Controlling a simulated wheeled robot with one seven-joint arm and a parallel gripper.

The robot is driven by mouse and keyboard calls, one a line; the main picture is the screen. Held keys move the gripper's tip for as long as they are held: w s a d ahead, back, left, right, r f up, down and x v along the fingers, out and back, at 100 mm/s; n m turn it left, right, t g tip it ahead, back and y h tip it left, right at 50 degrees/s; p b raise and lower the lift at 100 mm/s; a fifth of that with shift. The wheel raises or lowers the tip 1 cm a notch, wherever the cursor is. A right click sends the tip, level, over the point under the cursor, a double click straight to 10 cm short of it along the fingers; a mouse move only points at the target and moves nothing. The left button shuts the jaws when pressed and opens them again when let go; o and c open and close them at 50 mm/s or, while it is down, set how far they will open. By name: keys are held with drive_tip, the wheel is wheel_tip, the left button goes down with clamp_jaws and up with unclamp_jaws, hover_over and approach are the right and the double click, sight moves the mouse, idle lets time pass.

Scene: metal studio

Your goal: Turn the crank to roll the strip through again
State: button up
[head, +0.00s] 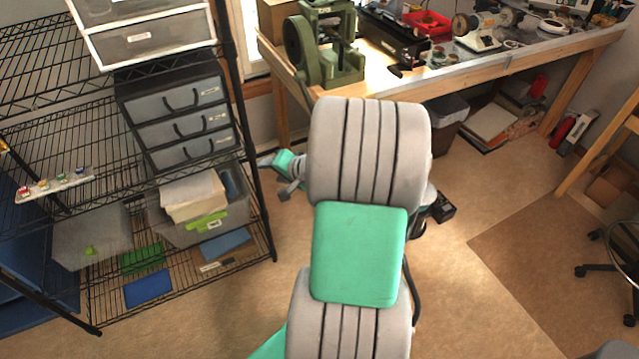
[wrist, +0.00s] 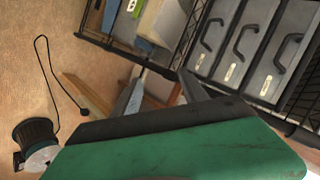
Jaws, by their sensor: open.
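The green rolling mill (head: 345,62) stands on the wooden workbench at the top centre of the head view. A round dark green wheel (head: 299,50) is on its left side. A thin bar hangs near the bench edge below the wheel; I cannot tell whether it is the crank. No strip can be made out. My gripper (head: 273,180) is low and left of my arm, in front of the bench and apart from the mill. In the wrist view my gripper (wrist: 160,88) has its two dark fingers spread with nothing between them. The mill is not in the wrist view.
A black wire shelf (head: 258,215) with grey drawers (head: 185,125) stands close to the left of my gripper. The workbench (head: 480,70) holds a red tray (head: 428,24) and other tools. A bin (head: 448,122) stands under it. The floor at right is mostly open.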

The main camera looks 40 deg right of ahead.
drive_tip(key=s+d+f+m+t+h+b, duration=0.1)
drive_tip(key=s+d+f+m+t+h, duration=0.2)
drive_tip(key=d, duration=0.4)
drive_tip(key=s+d+f+m+h+b, duration=0.1)
drive_tip(key=s+d+f+m+h, duration=0.15)
drive_tip(key=d+m, duration=0.35)
drive_tip(key=shift+y, duration=0.45)
drive_tip(key=b+x, duration=0.2)
drive_tip(key=x, duration=0.6)
drive_tip(key=shift+w+d+f, duration=0.1)
drive_tip(key=shift+w+d, duration=0.1)
drive_tip(key=shift+w, duration=0.15)
drive_tip(key=shift+w+d, duration=0.1)
drive_tip(key=shift+w, duration=0.2)
drive_tip(key=shift+c, duration=0.2)
clamp_jaws()
